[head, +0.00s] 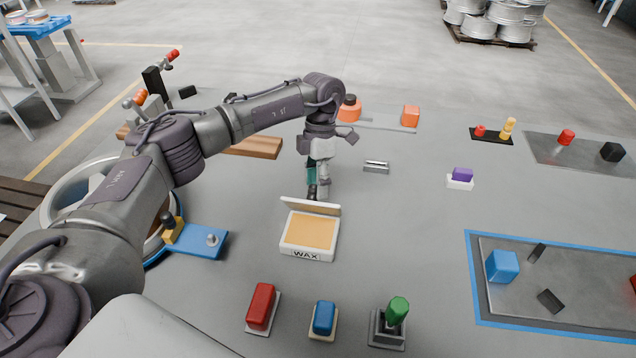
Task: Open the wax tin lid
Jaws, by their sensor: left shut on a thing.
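The wax tin (308,254) is a square white box marked WAX, near the middle of the head view. Its tan inside is in plain sight. The wax tin lid (312,207) stands raised along the far edge of the tin, tilted up from it. My left gripper (318,194) comes down from above at the far side of the tin. Its fingers are shut at the lid's upper edge, and the lid partly hides the tips. My right gripper is not in view.
A red block (261,306), a blue block (324,318) and a green handle (398,310) stand in front of the tin. A blue bracket (200,240) and a large wheel lie to the left. A small metal block (376,167) sits behind right. The grey surface right of the tin is clear.

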